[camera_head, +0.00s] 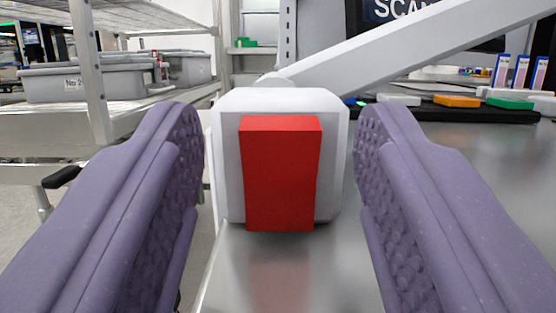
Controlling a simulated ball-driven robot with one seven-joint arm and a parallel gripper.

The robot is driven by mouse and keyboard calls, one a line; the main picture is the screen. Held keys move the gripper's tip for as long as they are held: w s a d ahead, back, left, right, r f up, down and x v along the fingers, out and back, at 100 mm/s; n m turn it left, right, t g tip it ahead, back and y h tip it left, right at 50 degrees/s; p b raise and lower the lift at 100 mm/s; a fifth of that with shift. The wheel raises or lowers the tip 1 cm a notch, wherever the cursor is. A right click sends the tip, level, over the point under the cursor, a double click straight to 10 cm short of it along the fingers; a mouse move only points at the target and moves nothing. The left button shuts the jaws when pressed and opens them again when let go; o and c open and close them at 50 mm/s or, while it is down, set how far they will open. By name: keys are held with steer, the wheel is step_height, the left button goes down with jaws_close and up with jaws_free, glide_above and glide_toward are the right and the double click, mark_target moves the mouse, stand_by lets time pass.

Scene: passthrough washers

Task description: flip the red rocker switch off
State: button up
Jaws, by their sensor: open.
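The red rocker switch (280,180) faces me in the middle of the view. It is set in the front of a white box-shaped housing (230,110) that stands on a shiny metal surface. The rocker's top edge shows as a lighter red strip and appears to stick out. My gripper (280,135) has two purple padded fingers, spread wide apart, one left and one right of the housing. The gripper is open and holds nothing. I cannot tell how much distance is left between the fingertips and the switch.
A metal bench top (450,200) reaches to the right, with a dark tray (450,112) of coloured blocks at the back. A white sloping bar (400,45) rises behind the housing. On the left, a rack (90,80) holds grey bins (85,82).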

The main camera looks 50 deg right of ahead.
steer(key=p+v, duration=0.2)
steer(key=v, duration=0.5)
steer(key=shift+s+a+f, duration=0.15)
steer(key=shift+s+a, duration=0.05)
steer(key=shift+a, duration=0.1)
